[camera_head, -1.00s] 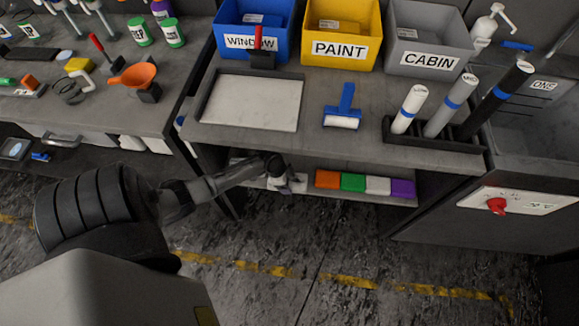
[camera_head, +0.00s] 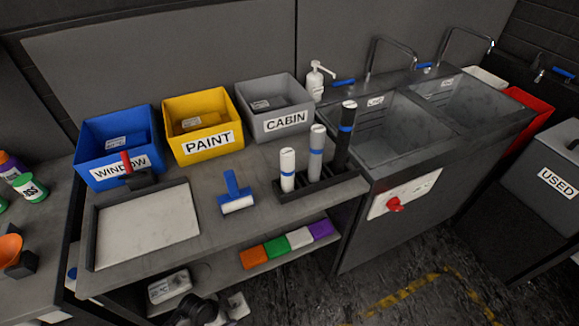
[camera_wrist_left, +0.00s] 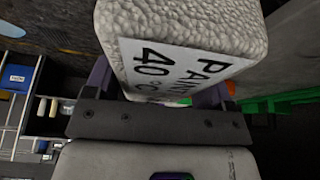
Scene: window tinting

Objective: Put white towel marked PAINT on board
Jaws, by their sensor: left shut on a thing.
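The white towel marked PAINT 40° (camera_wrist_left: 190,28) fills the top of the left wrist view. My left gripper (camera_wrist_left: 160,90) is shut on it, with a finger at each side. In the head view my left gripper (camera_head: 203,308) is at the bottom edge, by the lower shelf. A white labelled block (camera_head: 170,287) is left of it and a white piece (camera_head: 237,305) right of it; I cannot tell which is the held towel. The pale board (camera_head: 148,228), in a dark frame, lies bare on the worktop above. My right gripper is not in view.
Blue WINDOW (camera_head: 97,168), yellow PAINT (camera_head: 178,142) and grey CABIN (camera_head: 262,123) bins stand along the back. A blue roller (camera_head: 234,190) and a rack of rolls (camera_head: 315,185) are right of the board. Coloured blocks (camera_head: 286,245) lie on the lower shelf.

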